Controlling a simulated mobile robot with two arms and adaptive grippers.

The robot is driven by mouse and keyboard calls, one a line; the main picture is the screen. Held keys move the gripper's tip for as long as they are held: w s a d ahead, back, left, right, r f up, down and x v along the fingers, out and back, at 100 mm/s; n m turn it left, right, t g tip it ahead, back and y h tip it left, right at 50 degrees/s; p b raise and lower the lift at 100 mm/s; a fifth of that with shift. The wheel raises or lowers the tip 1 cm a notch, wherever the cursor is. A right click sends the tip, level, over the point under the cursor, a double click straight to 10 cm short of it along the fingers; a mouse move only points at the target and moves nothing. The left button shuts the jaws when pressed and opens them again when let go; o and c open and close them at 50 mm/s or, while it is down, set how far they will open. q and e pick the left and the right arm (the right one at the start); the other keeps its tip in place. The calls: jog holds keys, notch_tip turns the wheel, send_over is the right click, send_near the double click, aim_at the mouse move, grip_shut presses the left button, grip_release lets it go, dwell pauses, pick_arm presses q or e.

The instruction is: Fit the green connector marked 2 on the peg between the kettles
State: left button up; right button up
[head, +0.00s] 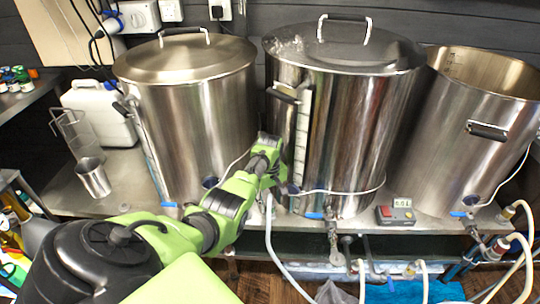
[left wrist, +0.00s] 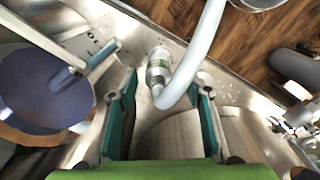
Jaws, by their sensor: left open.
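In the head view my left gripper (head: 268,170) is low between the left kettle (head: 205,115) and the middle kettle (head: 345,130). It hides the hose's upper end. I cannot make out the peg. My right gripper is in neither view.
An open kettle (head: 470,130) stands at the right. A red and grey timer (head: 396,213) sits on the metal bench by a blue-handled valve (head: 330,215). A steel cup (head: 93,178) and white canister (head: 100,112) stand at the left. Other hoses hang at the front right.

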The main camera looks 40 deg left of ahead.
pick_arm(q)
jog(key=shift+r, duration=3.95)
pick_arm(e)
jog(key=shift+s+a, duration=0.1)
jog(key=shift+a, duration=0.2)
pick_arm(q)
jog(key=shift+r, duration=0.1)
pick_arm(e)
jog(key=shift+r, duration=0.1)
